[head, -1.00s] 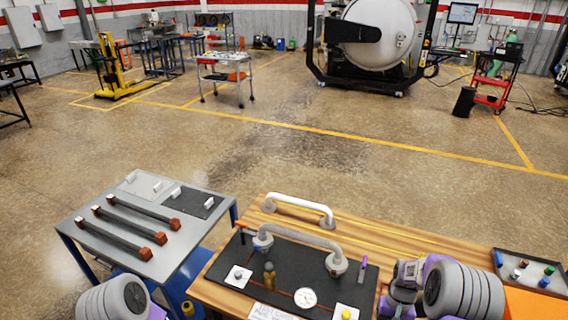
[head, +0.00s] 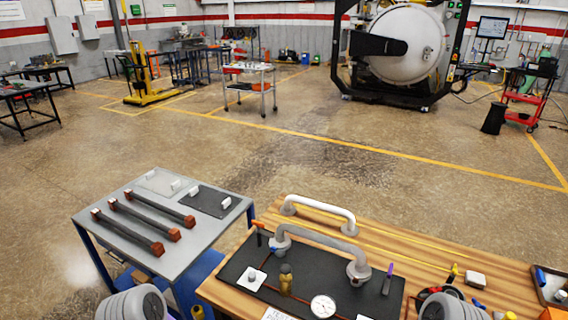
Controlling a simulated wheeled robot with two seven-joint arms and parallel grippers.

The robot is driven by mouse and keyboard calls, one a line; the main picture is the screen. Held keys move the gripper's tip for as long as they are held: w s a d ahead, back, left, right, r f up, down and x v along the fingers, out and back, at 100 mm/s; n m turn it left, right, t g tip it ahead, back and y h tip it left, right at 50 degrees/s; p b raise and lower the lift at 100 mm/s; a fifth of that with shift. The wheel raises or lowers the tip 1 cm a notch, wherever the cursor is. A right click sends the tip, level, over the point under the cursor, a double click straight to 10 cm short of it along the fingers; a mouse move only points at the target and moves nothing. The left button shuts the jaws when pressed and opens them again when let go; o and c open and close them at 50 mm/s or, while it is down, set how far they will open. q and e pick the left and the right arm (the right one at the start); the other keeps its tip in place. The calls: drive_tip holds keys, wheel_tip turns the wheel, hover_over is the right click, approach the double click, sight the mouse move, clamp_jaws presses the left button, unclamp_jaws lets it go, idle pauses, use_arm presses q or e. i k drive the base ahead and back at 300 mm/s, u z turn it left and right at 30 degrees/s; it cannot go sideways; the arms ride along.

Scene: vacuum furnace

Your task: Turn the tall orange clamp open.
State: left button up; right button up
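A small upright orange handle (head: 258,226) stands at the left back edge of the black panel (head: 238,270) on the wooden bench. It is the only orange piece at that panel that looks like a tall clamp; it is too small to tell how it is turned. A purple handle (head: 388,279) stands at the panel's right end. A grey curved pipe (head: 318,238) runs between them. Only rounded grey parts of my arms show at the bottom edge. My left and right grippers are out of the picture, and neither arm touches the orange handle.
A white pipe handle (head: 318,210) lies behind the panel. A gauge (head: 323,306) and a brass fitting (head: 285,279) sit on the panel. A grey table (head: 128,232) with several dark bars stands to the left.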

sight(258, 225)
drive_tip(key=k, duration=0.55)
drive_tip(key=u, duration=0.75)
drive_tip(key=i, duration=1.1)
drive_tip(key=u, duration=0.15)
